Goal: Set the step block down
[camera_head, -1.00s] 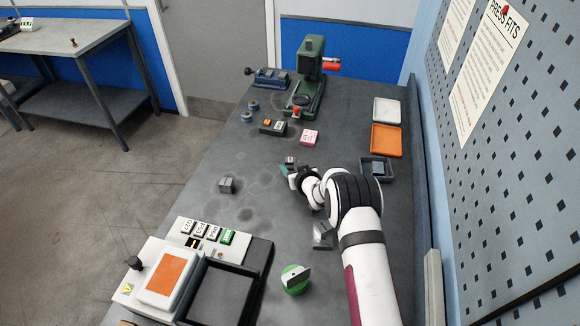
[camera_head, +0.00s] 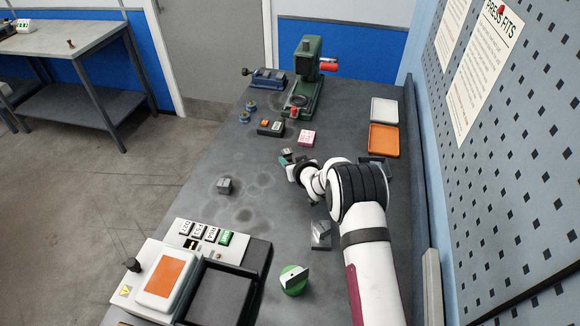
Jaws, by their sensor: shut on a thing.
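My gripper (camera_head: 286,161) is over the middle of the bench, near the pink block, shut on a small grey piece (camera_head: 287,152) that I take to be the step block. My fingers and wrist hide much of it. I cannot tell whether it touches the bench top. A separate grey block (camera_head: 225,185) stands on the bench to the left, apart from my gripper.
A pink block (camera_head: 307,138) and a small dark box (camera_head: 270,127) lie beyond my gripper. A green press (camera_head: 308,72) stands at the back. Orange (camera_head: 384,141) and white (camera_head: 384,109) trays are at right. A control panel (camera_head: 168,275) fills the front left.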

